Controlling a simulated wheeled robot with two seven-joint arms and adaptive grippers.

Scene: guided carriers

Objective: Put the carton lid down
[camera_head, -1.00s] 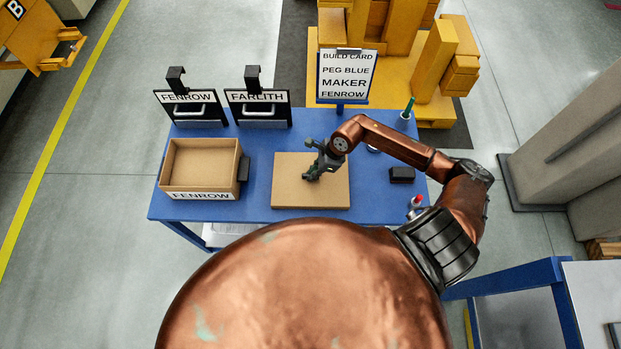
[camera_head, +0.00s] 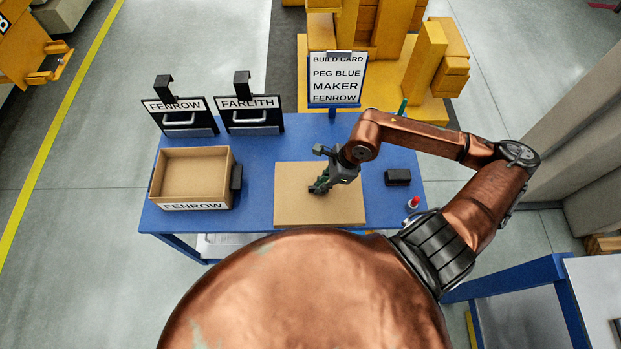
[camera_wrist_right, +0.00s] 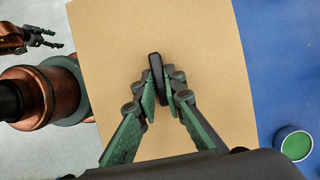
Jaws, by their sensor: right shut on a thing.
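The carton lid (camera_head: 290,205) is a flat tan cardboard panel with a dark upright grip (camera_wrist_right: 156,72) in its middle. My right gripper (camera_head: 318,190) is shut on that grip, and its fingers (camera_wrist_right: 161,88) pinch it from both sides in the wrist view. The lid looks raised above the blue table. The open, empty-looking carton (camera_head: 166,206), labelled FENROW, stands to the left of the lid. My left gripper (camera_wrist_right: 58,40) shows only at the top left of the wrist view, with its fingers apart and empty.
On the blue table (camera_head: 255,150), black holders marked FENROW (camera_head: 180,104) and FARLITH (camera_head: 248,103) stand behind. A build card (camera_head: 336,78) is on a stand. A black block (camera_head: 398,177) and a red-topped item (camera_head: 413,203) lie right. A green-filled cup (camera_wrist_right: 294,144) is near the lid.

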